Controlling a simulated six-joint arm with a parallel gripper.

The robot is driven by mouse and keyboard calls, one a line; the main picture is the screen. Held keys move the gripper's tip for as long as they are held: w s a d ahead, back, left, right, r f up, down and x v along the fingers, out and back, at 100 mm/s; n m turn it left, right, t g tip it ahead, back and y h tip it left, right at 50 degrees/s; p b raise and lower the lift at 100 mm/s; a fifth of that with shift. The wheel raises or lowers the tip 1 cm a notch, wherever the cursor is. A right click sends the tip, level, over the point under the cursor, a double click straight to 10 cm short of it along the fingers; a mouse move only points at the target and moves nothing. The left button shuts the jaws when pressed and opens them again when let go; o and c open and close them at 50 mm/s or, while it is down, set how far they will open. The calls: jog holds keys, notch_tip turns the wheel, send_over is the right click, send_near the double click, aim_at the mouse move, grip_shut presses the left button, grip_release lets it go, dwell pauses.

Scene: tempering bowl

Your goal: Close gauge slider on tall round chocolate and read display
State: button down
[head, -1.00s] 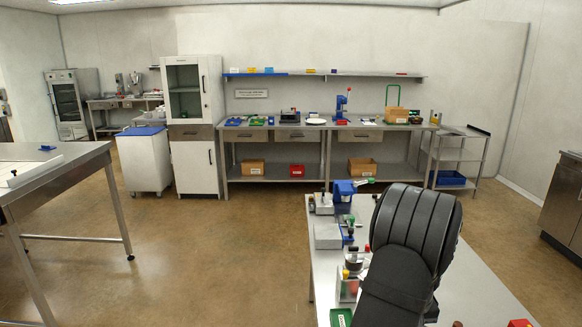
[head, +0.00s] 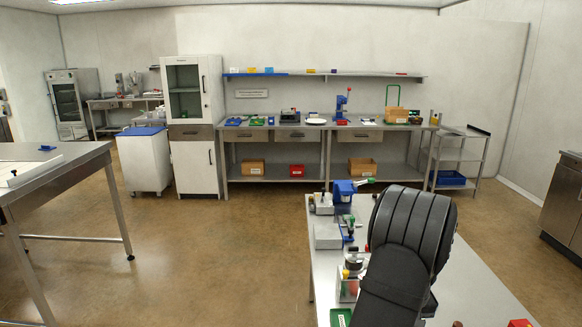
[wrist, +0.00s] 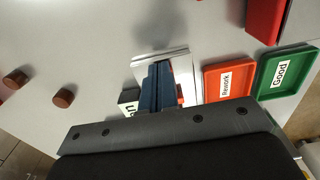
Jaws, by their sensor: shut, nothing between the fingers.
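In the wrist view, my gripper (wrist: 160,84) reaches out from the dark bracket with its narrow fingers together and nothing seen between them. Its tips are over or beside a pale, shiny flat piece (wrist: 181,62), which may be part of the gauge; I cannot tell whether they touch. Two short round brown pieces, like chocolates, lie apart on the left: one (wrist: 63,98) nearer, another (wrist: 15,79) near the edge. No slider or display can be made out. In the head view my arm hides the gripper.
An orange Rework tray (wrist: 230,80) and a green Good tray (wrist: 287,78) lie right of the fingers. A red object (wrist: 265,14) is beyond them. In the head view, a blue device (head: 343,191) and small items line the worktable's (head: 479,277) left side.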

jog(key=shift+w, duration=0.55)
jog(key=shift+s, duration=0.15)
dwell(0.5)
jog(key=shift+s, duration=0.45)
jog(key=shift+r, duration=0.1)
notch_tip(320, 180, up, 7)
dwell(0.6)
